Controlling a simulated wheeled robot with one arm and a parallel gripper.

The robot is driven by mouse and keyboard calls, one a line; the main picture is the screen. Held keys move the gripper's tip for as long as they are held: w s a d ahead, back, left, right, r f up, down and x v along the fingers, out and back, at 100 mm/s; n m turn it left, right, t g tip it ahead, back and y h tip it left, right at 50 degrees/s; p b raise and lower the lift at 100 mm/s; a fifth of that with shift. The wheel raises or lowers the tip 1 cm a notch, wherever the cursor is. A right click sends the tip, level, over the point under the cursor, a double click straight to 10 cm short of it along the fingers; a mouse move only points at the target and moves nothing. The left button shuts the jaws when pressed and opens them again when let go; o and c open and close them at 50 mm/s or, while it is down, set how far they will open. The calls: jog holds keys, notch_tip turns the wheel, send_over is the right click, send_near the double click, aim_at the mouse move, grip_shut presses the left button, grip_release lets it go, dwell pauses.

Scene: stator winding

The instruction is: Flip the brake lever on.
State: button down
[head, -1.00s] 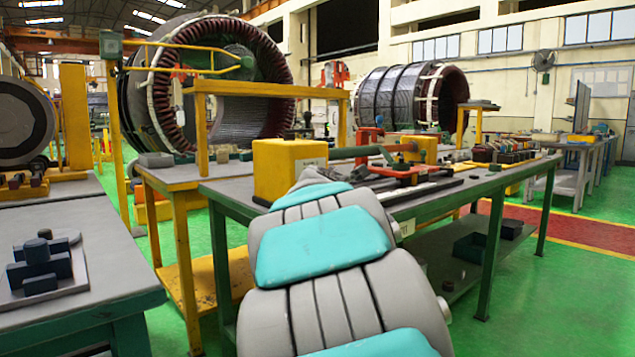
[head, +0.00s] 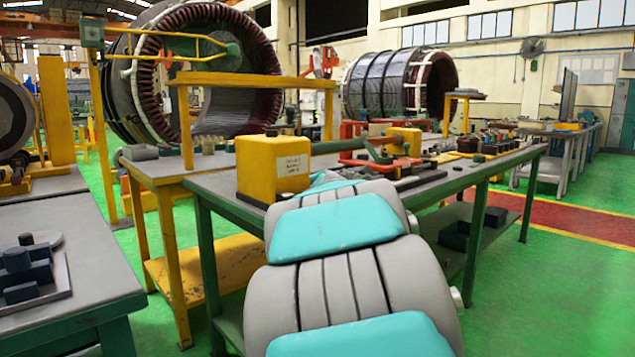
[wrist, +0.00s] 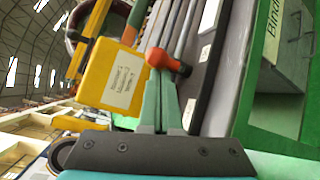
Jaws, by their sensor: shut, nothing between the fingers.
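A long green bar (head: 341,146) runs right from a labelled yellow box (head: 273,168) on the green-legged workbench. A slanted green piece (head: 378,153) meets its right end, in front of red parts. I cannot tell which of these is the brake lever. In the wrist view, the yellow box (wrist: 112,78) is left of my gripper (wrist: 163,76). My teal fingers are shut and empty, with their tips by a red-orange knob (wrist: 170,62). I cannot tell whether they touch it. My arm hides the gripper in the head view.
A second yellow block (head: 405,140) stands right of the bar, and several small parts (head: 490,140) lie farther right. Grey rails (wrist: 178,30) run beside the knob. A separate table (head: 75,265) stands at the left.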

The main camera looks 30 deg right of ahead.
jog(key=shift+s+d, duration=0.25)
jog(key=shift+d, duration=0.2)
dwell(0.4)
